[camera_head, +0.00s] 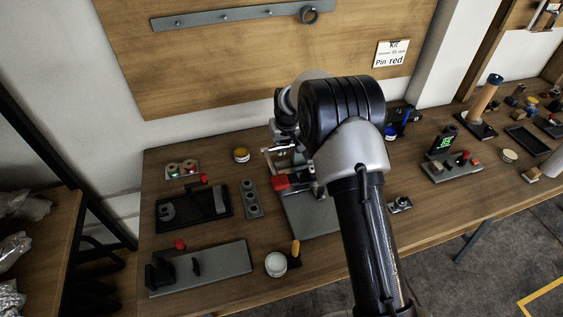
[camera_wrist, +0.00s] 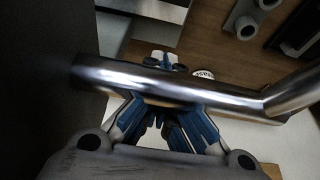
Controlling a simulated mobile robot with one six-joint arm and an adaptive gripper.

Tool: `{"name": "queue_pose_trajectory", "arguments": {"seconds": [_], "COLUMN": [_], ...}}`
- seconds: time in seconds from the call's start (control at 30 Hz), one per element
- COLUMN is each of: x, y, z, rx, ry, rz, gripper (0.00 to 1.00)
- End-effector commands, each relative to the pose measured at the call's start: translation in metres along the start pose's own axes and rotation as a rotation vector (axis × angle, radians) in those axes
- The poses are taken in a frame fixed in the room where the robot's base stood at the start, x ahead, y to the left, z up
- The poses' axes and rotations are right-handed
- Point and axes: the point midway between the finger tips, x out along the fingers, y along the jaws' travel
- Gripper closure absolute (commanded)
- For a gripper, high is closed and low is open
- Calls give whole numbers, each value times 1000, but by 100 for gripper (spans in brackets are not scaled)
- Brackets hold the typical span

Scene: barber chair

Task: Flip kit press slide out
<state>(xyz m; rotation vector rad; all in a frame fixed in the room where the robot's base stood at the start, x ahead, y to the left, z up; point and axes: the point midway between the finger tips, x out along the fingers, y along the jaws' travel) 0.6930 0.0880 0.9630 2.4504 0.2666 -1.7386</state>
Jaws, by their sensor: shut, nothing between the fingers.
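In the head view my arm covers most of the middle device, which has a grey base plate (camera_head: 310,217), a red block (camera_head: 281,183) and metal bars. I take this device to be the kit press, but its slide cannot be told apart. My gripper is mostly hidden there behind the arm, at the device's upper part. In the wrist view my gripper (camera_wrist: 158,118) shows blue finger pads, shut and empty. A shiny bent metal bar (camera_wrist: 170,84) crosses the picture right at the fingertips; whether they touch it cannot be told.
Left of the device stand a grey block with round sockets (camera_head: 252,198), a black tray (camera_head: 193,208) and a grey fixture plate (camera_head: 213,266). A white round pot (camera_head: 276,264) stands near the front. A sign (camera_head: 391,53) on the board reads "Kit" and "Pin red".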

Motion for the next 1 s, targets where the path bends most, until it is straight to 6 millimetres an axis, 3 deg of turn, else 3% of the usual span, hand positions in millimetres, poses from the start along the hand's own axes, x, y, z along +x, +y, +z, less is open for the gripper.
{"name": "queue_pose_trajectory", "arguments": {"seconds": [0.6, 1.0], "x": [104, 87], "y": [0, 0], "z": [2, 33], "rx": [0, 1], "ry": [-2, 0], "rz": [0, 0], "gripper": [100, 100]}}
